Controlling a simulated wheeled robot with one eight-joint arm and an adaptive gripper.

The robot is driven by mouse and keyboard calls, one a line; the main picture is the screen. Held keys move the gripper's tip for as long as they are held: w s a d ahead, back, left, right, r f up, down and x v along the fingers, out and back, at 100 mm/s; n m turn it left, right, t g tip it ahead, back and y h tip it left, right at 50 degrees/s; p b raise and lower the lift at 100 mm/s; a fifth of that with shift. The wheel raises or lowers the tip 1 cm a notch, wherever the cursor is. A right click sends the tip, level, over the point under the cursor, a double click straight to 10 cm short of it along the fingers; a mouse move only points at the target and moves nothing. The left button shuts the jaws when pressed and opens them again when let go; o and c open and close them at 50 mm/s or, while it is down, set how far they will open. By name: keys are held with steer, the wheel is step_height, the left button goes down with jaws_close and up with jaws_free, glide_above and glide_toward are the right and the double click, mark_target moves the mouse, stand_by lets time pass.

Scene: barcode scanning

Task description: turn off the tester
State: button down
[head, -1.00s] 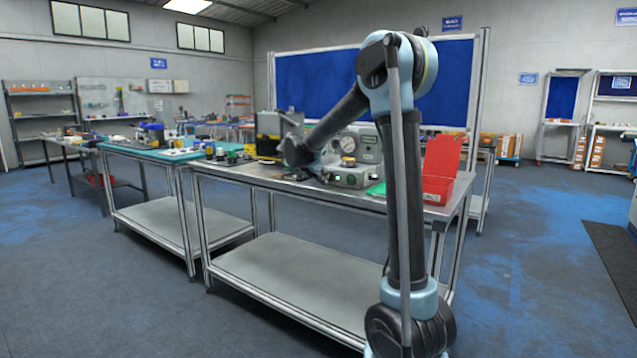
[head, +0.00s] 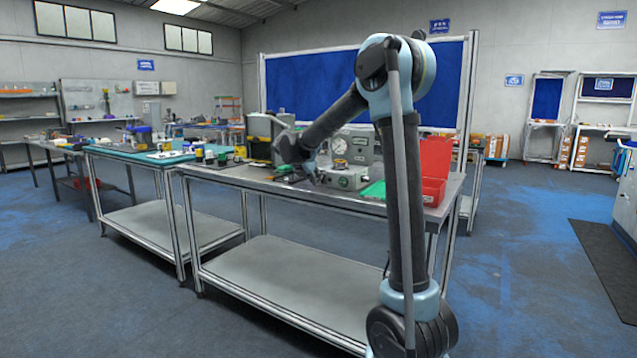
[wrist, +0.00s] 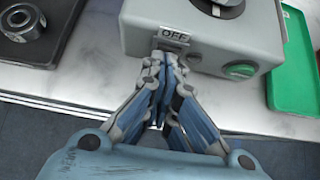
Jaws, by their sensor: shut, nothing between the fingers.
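The tester is a grey metal box (wrist: 205,40) at the top of the wrist view, with an OFF label (wrist: 173,33), a round green button (wrist: 239,71) and part of a dark round part on top. It also shows in the head view (head: 344,180) on the metal bench, beside my forearm. My gripper (wrist: 168,62) is shut and empty. In the wrist view its fingertips are at the tester's front face, just below the OFF label, and cover what is there. I cannot tell whether they touch it.
A green tray (wrist: 295,65) lies right of the tester. A black tray (wrist: 30,45) with a metal ring (wrist: 22,24) lies to its left. A red bin (head: 433,190) stands at the right end of the bench (head: 225,174). A unit with a gauge (head: 339,146) stands behind the tester.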

steer(key=shift+r, duration=0.15)
steer(key=shift+r, duration=0.65)
steer(key=shift+s+a, duration=0.35)
steer(key=shift+s, duration=0.1)
steer(key=v, duration=1.2)
steer(key=shift+r, duration=0.3)
steer(key=shift+w+d, duration=0.1)
steer(key=shift+d, duration=0.15)
